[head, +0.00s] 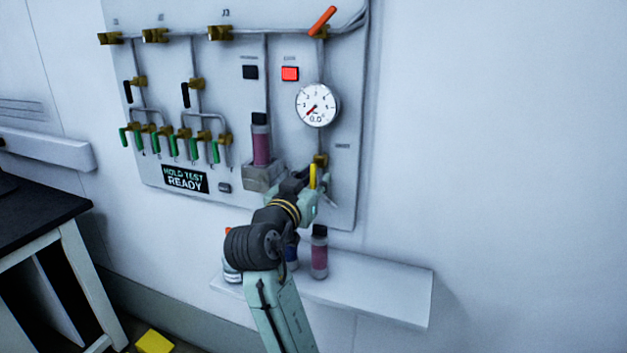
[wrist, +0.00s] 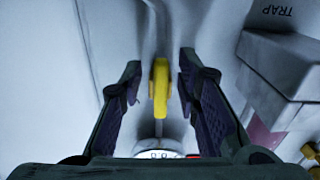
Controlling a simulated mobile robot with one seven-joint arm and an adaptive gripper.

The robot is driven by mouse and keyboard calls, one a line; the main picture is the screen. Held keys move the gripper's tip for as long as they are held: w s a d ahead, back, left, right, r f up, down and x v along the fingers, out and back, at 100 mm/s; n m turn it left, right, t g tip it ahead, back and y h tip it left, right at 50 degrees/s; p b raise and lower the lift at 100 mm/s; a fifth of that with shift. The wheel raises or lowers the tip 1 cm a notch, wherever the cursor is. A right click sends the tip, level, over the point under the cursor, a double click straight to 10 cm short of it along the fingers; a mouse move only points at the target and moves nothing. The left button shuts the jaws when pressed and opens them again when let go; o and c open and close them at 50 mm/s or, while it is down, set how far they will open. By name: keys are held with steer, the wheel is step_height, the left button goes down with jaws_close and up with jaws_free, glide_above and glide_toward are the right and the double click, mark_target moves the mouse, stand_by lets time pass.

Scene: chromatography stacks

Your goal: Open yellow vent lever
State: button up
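The yellow vent lever (head: 313,177) is on the lower right of the wall panel, below the round gauge, and points up and down in the head view. It hangs from a brass valve (head: 320,160). In the wrist view the yellow lever (wrist: 160,88) stands between the two dark fingers of my gripper (wrist: 158,85), with a gap on both sides. The gripper is open around the lever and does not visibly touch it. In the head view my gripper (head: 312,190) is at the lever, partly hidden by my own wrist.
The gauge (head: 317,105) reads near zero. An orange lever (head: 322,20) is at the panel's top right. A trap block (head: 263,177) with a pink column is left of the lever. A shelf (head: 375,290) below holds several bottles. A sign (head: 185,179) reads "HOLD TEST READY".

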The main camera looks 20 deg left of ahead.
steer(key=shift+s, duration=0.1)
steer(key=s, duration=1.2)
steer(key=shift+a, duration=0.2)
steer(key=shift+w, duration=0.1)
